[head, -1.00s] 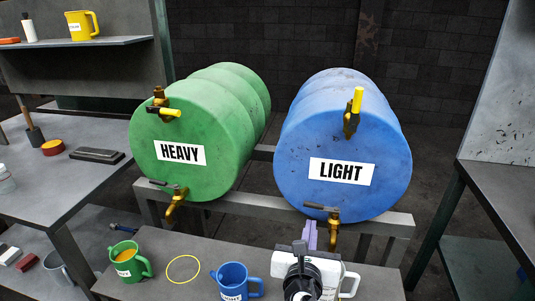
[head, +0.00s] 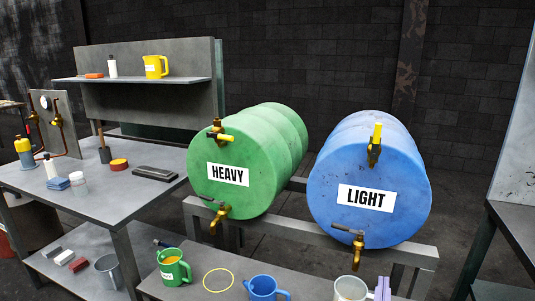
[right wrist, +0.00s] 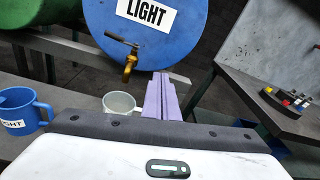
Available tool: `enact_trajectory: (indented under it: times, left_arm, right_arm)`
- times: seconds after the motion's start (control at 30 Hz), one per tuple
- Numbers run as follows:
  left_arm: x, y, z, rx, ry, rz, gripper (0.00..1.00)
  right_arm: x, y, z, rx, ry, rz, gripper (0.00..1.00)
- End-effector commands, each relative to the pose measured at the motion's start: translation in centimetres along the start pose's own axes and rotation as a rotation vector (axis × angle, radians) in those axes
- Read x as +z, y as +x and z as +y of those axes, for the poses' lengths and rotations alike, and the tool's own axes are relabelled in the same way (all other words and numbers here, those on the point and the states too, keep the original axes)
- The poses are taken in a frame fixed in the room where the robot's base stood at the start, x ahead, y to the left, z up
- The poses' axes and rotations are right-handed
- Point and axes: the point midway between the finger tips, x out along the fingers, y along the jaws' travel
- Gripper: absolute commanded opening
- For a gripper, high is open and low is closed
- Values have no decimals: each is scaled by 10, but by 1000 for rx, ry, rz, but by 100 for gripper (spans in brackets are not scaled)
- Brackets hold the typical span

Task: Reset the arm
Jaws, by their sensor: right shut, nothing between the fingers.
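My right gripper (head: 382,288) shows as purple fingers at the bottom edge of the head view, just right of a white mug (head: 350,289). In the right wrist view its purple fingers (right wrist: 163,97) are together, with nothing between them. The mug (right wrist: 119,102) shows just left of the fingers there, partly hidden by my wrist. The rest of my right arm is outside the head view. My left gripper is not in view.
A green HEAVY drum (head: 235,180) and a blue LIGHT drum (head: 365,185) lie on a rack, each with brass taps. A green mug with orange contents (head: 173,268) and a blue mug (head: 263,288) stand on the low bench, a yellow ring (head: 218,281) between them.

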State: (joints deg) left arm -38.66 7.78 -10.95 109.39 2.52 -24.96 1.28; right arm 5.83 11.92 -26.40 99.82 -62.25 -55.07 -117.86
Motion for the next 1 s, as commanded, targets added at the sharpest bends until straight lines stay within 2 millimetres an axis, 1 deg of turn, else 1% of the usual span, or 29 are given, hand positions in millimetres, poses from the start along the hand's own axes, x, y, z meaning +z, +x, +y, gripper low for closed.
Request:
enact_trajectory:
  times: [0.03,0.07,0.27,0.5,0.53,0.6,0.77,0.8,0.87,0.9,0.97,1.0]
  left_arm:
    - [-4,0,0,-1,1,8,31]
    - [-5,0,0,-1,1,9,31]
    - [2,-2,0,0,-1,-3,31]
    - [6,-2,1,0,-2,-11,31]
    - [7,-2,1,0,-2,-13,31]
    - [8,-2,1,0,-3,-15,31]
    - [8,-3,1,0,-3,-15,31]
    - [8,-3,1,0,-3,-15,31]
    - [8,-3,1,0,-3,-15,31]
    - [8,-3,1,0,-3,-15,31]
    - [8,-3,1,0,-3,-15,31]
    - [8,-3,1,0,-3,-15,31]
  right_arm:
    - [-1,5,-12,-10,-34,-14,0]
    - [-1,8,-19,-16,-52,-22,0]
    - [0,27,-64,-55,-178,-74,0]
    - [13,49,-127,-109,-350,-146,0]
    - [11,50,-132,-107,-354,-146,0]
    - [-21,41,-123,-49,-200,-71,0]
    - [-80,22,-115,31,124,83,0]
    - [-96,15,-113,45,216,129,0]
    - [-120,3,-110,59,365,204,0]
    - [-137,-7,-108,63,474,259,0]
    - [-165,-25,-104,58,661,354,0]
    - [-183,-39,-102,44,798,422,0]
